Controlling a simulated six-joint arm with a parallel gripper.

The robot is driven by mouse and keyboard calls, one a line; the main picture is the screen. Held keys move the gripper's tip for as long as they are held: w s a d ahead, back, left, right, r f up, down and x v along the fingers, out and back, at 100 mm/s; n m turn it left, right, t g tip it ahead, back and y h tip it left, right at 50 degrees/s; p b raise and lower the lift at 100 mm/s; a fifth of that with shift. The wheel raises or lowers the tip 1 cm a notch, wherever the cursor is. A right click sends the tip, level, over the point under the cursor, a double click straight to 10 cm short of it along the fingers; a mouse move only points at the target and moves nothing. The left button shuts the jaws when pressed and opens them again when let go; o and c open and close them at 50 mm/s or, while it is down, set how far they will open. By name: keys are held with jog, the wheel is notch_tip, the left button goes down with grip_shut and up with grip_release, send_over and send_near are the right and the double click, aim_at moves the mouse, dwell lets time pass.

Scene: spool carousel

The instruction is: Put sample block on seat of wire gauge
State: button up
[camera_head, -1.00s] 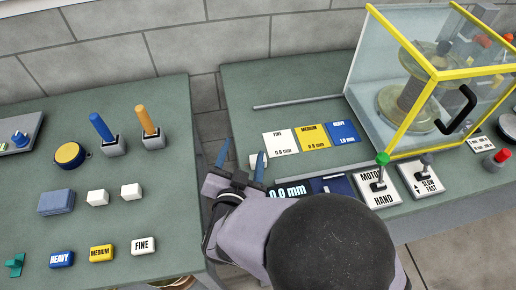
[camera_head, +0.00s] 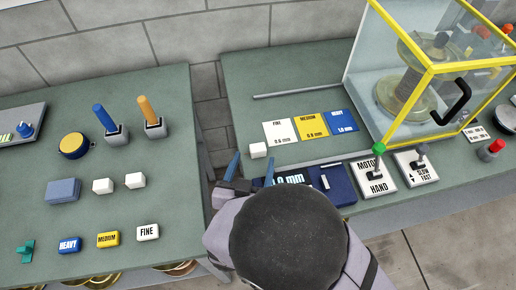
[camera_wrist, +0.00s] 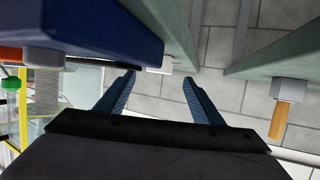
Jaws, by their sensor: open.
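My gripper (camera_head: 250,170) is open with blue fingers, low at the left end of the right bench. In the wrist view its fingers (camera_wrist: 160,97) stand apart with nothing gripped. A small white block (camera_head: 258,150) sits on the right bench near its left edge, just beyond my fingers. A pale block (camera_wrist: 158,68) shows past the fingertips in the wrist view. The dark blue wire gauge (camera_head: 338,192) with a mm display lies right of my gripper. My arm hides its front left part. Its blue side (camera_wrist: 100,30) fills the wrist view's upper left. I cannot make out the seat.
FINE, MEDIUM and HEAVY cards (camera_head: 311,129) lie behind the gauge. A yellow-framed guard (camera_head: 430,72) and lever plates stand right. The left bench (camera_head: 190,215) holds two more white blocks (camera_head: 103,186), labelled blocks and levers. A gap separates the benches.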

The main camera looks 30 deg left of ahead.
aim_at(258, 145)
jog(key=shift+p+x, duration=0.7)
jog(key=shift+x, duration=1.8)
jog(key=shift+r, duration=0.25)
jog(key=c, duration=1.2)
jog(key=shift+r, duration=0.15)
notch_tip(258, 145, up, 10)
